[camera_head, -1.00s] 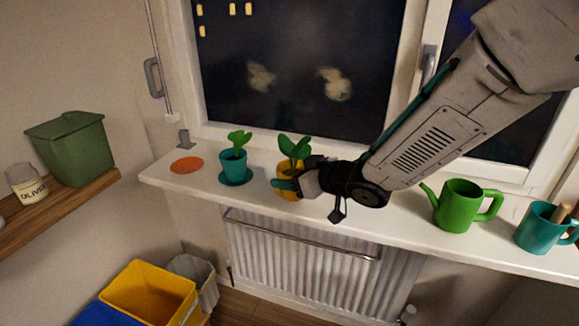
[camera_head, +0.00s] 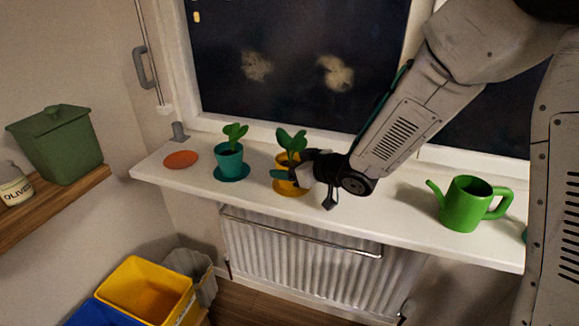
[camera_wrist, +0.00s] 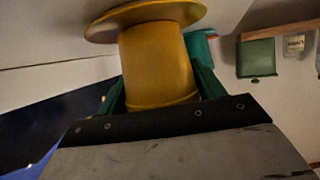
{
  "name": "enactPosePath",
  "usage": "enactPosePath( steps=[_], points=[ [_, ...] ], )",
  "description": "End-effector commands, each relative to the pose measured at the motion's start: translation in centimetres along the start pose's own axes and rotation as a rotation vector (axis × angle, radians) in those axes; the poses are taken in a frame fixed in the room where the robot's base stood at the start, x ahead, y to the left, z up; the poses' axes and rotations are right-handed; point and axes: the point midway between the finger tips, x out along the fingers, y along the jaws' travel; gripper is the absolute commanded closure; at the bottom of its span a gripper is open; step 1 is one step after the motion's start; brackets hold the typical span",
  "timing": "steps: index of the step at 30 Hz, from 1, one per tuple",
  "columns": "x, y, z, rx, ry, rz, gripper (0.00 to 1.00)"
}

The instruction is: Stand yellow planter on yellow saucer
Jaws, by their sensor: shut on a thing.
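The yellow planter (camera_head: 284,168) holds a green leafy plant (camera_head: 291,142) above the white sill. My gripper (camera_head: 294,177) is shut on it from the right, and hides part of it. In the wrist view the planter (camera_wrist: 158,65) sits between my green fingers (camera_wrist: 160,92), and that picture is upside down. The yellow saucer (camera_wrist: 140,14) lies against the planter's base there, roughly centred under it. The planter looks upright. I cannot tell whether its full weight rests on the saucer. In the head view the saucer (camera_head: 291,191) shows only in part.
A teal planter (camera_head: 229,160) with a plant stands on a teal saucer (camera_head: 232,174) to the left. An orange disc (camera_head: 181,159) lies further left. A green watering can (camera_head: 466,205) stands to the right. The sill's front edge drops to a radiator (camera_head: 300,250).

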Motion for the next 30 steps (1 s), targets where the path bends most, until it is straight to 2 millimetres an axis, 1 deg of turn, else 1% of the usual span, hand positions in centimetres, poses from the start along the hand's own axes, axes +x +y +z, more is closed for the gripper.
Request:
enactPosePath(
  steps=[4, 5, 6, 7, 17, 19, 23, 30],
  points=[
    [0.1, 0.1, 0.3, 0.000, 0.000, 0.001, 0.67],
    [0.1, 0.1, 0.4, 0.000, -0.001, 0.001, 0.30],
    [0.1, 0.1, 0.3, 0.000, -0.001, 0.001, 0.19],
    [0.1, 0.1, 0.3, 0.000, -0.001, 0.001, 0.10],
    [0.0, 0.1, 0.1, 0.000, 0.001, 0.001, 0.10],
    [-0.6, 0.1, 0.0, 0.001, 0.000, 0.002, 0.10],
    [-2.7, 0.2, 0.0, 0.000, 0.001, 0.004, 0.10],
    [-8.0, 0.2, -0.1, 0.000, 0.003, 0.005, 0.10]
  ],
)
